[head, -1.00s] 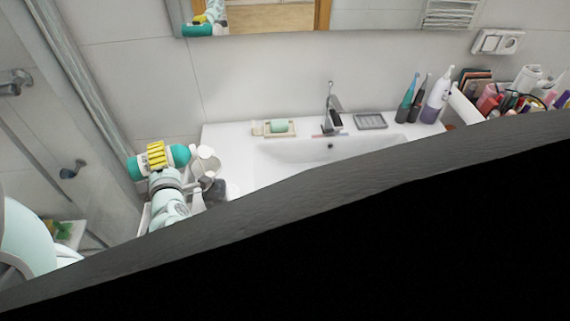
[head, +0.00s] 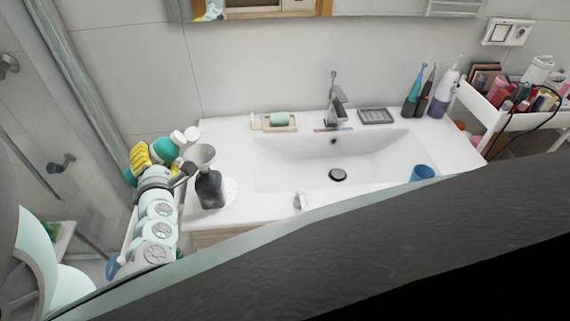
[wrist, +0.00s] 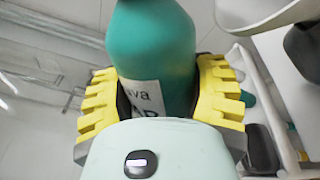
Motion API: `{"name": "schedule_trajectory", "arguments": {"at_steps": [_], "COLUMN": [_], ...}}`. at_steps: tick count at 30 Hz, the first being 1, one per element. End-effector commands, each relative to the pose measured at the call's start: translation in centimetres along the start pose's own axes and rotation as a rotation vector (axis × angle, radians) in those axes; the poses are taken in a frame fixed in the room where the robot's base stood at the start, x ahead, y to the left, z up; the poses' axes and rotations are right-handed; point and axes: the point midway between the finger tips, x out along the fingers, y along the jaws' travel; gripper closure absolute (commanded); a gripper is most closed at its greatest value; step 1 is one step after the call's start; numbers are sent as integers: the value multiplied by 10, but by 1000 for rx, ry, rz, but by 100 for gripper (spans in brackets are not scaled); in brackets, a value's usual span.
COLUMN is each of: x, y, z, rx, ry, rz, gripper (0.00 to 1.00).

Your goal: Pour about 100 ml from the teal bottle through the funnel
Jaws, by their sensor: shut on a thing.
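My gripper (head: 146,156), with yellow fingers, is shut on the teal bottle (head: 166,149) in the head view. The bottle lies tilted, its white top (head: 186,136) toward the upper right, close to the funnel. In the wrist view the teal bottle (wrist: 155,45) sits between the yellow fingers, a white label partly showing. The pale grey funnel (head: 200,155) stands in the neck of a dark grey bottle (head: 209,188) on the left end of the washbasin counter. I see no liquid stream, and cannot tell whether the bottle's mouth is over the funnel.
A round white mat (head: 230,190) lies beside the dark bottle. The basin (head: 300,165) is to the right, with a soap dish (head: 262,123), a tap (head: 338,108) and a blue cup (head: 422,173). A cosmetics cart (head: 497,118) stands far right. A dark edge covers the lower right.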

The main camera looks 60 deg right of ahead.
Motion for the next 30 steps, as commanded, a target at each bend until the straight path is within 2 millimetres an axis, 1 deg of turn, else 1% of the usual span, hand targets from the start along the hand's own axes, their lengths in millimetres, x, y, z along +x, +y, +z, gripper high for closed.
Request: {"name": "schedule_trajectory", "arguments": {"at_steps": [1,2,3,10,11,12,15,21,25,30], "x": [0,0,0,-2,-2,-2,-2,-1,-1,-1], "y": [-8,-5,6,30,24,22,27,15,18,19], "z": [-1,2,10,32,30,30,24,11,7,6], "rx": [-44,-67,-83,-209,-267,-347,-511,-655,-825,-952], "ry": [-9,-10,-12,-20,-24,-29,-38,-46,-55,-65], "rz": [-1,-1,-1,-1,0,-1,0,1,4,2], "gripper": [82,82,82,82,82,82,82,82,82,82]}}
